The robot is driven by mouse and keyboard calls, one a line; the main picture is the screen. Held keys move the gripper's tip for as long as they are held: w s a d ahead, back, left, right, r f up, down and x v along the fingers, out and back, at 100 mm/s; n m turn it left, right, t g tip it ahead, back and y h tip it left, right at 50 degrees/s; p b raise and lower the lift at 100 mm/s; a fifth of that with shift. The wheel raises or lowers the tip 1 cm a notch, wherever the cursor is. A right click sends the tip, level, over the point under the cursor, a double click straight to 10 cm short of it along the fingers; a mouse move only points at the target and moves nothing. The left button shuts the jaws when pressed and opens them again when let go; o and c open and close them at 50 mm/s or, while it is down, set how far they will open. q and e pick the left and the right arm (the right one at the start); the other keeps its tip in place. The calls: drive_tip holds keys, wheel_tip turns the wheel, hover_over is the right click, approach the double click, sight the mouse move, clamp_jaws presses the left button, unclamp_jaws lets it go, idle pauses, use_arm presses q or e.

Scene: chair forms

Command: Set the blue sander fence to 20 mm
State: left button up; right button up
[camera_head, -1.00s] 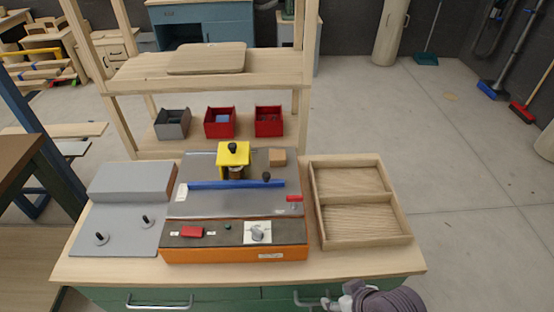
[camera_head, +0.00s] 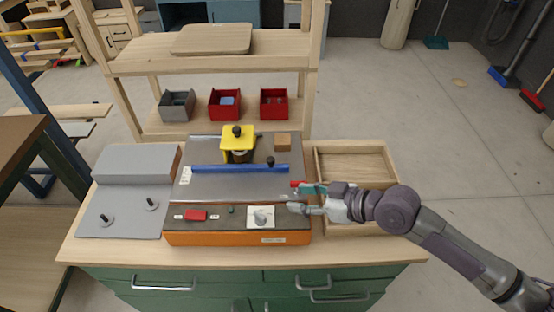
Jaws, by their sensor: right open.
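The blue fence (camera_head: 240,169) lies as a long bar across the grey top of the sander (camera_head: 222,186). A yellow block (camera_head: 232,142) with a black knob stands behind it. A black knob (camera_head: 270,162) sits near the fence's right end. A red lever (camera_head: 297,184) is at the sander's right edge, partly behind my gripper. The dark front panel holds a red switch (camera_head: 196,215) and a white plate with a grey dial (camera_head: 261,217). My right gripper (camera_head: 284,196) is open over the sander's right front, fingers pointing left, close to the red lever. Any scale reading is too small to tell. My left gripper is not in view.
A wooden two-part tray (camera_head: 352,165) stands right of the sander, partly under my right arm. A grey plate with two black pegs (camera_head: 120,220) lies left. A small wooden block (camera_head: 282,142) rests on the sander top. Grey and red bins (camera_head: 225,104) stand on the shelf behind.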

drive_tip(key=w+d+r+t, duration=0.1)
drive_tip(key=w+d+r, duration=0.2)
drive_tip(key=w+d, duration=0.25)
drive_tip(key=p, duration=0.3)
approach(272, 159)
drive_tip(key=shift+m+t, duration=0.3)
drive_tip(key=shift+m, duration=0.1)
drive_tip(key=x, duration=0.7)
drive_tip(key=shift+s+f, duration=0.1)
drive_tip(key=shift+s, duration=0.15)
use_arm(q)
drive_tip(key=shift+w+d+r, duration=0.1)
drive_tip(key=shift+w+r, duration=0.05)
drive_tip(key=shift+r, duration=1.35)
use_arm(e)
drive_tip(key=shift+w+a+f, duration=0.3)
drive_tip(key=shift+w+a, duration=0.05)
drive_tip(key=shift+a, duration=0.15)
clamp_jaws()
